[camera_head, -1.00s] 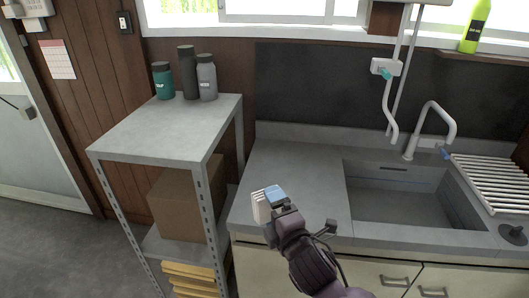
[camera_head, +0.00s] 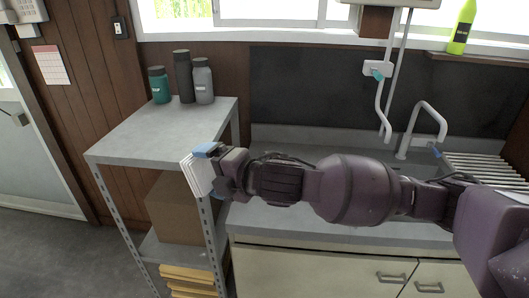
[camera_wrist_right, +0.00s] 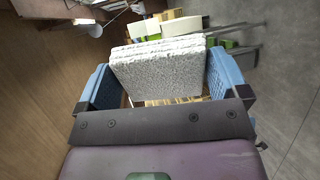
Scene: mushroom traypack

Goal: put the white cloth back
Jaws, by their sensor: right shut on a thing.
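The white cloth (camera_head: 197,175) is a folded, layered square. My right gripper (camera_head: 208,155) is shut on it and holds it in the air at the front right corner of the grey shelf unit. In the right wrist view the cloth (camera_wrist_right: 158,70) shows its rough white surface between the two blue fingers (camera_wrist_right: 155,88). My right arm reaches in from the right, across the counter and in front of the sink. My left gripper is not in view.
The shelf unit's top (camera_head: 160,130) holds three bottles (camera_head: 183,78) at the back; its front is clear. A cardboard box (camera_head: 178,208) stands on a lower shelf, above yellow stacked items (camera_head: 188,280). The counter (camera_head: 290,222) and tap (camera_head: 425,125) are at the right.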

